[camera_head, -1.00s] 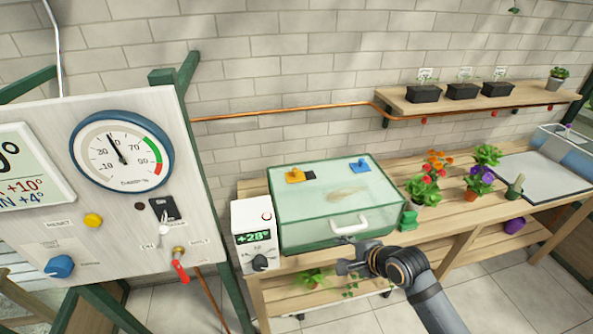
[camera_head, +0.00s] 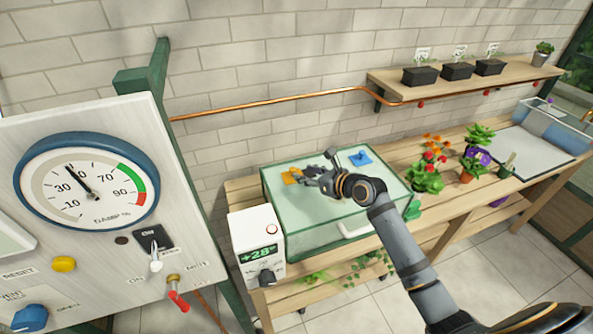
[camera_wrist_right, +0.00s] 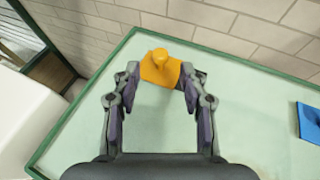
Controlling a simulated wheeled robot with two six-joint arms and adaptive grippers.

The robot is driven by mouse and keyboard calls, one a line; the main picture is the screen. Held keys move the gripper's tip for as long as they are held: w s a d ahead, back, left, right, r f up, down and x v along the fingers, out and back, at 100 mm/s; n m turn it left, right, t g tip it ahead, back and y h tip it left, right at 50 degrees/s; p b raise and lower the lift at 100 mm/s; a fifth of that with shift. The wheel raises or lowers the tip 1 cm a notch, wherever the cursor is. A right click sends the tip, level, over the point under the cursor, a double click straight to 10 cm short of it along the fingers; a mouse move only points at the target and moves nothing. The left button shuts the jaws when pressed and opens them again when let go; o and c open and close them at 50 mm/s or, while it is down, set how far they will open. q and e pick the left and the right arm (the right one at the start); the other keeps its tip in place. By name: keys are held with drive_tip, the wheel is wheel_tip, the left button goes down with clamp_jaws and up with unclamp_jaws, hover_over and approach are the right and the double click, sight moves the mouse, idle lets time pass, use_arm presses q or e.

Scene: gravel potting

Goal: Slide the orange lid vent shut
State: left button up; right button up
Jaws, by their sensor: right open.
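The orange lid vent (camera_head: 291,176) is a flat slide with a raised knob on the pale green glass lid of the propagator box (camera_head: 290,213). In the right wrist view the orange vent (camera_wrist_right: 161,67) lies near the lid's far edge. My right gripper (camera_head: 312,170) is over the lid, its fingers pointing to the vent. In the wrist view my right gripper (camera_wrist_right: 160,75) is open, with one fingertip on each side of the vent; contact cannot be told. My left gripper is out of view.
A blue vent (camera_head: 361,158) sits on the lid to the right; it also shows in the wrist view (camera_wrist_right: 308,121). A white control box (camera_head: 257,247) reading +28 stands left of the propagator. Potted flowers (camera_head: 428,178) stand to its right. A brick wall is behind.

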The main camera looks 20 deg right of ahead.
sight(295, 170)
drive_tip(key=x, duration=0.4)
drive_tip(key=shift+w+a, duration=0.1)
drive_tip(key=shift+w, duration=0.15)
drive_tip(key=shift+w+f, duration=0.1)
drive_tip(key=shift+w, duration=0.15)
drive_tip(key=shift+a, duration=0.1)
drive_tip(key=shift+c, duration=0.7)
drive_tip(key=c, duration=0.5)
drive_tip(key=shift+c, duration=1.1)
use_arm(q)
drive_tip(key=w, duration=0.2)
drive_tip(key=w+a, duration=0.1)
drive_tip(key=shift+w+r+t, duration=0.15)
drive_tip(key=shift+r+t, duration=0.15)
use_arm(e)
clamp_jaws()
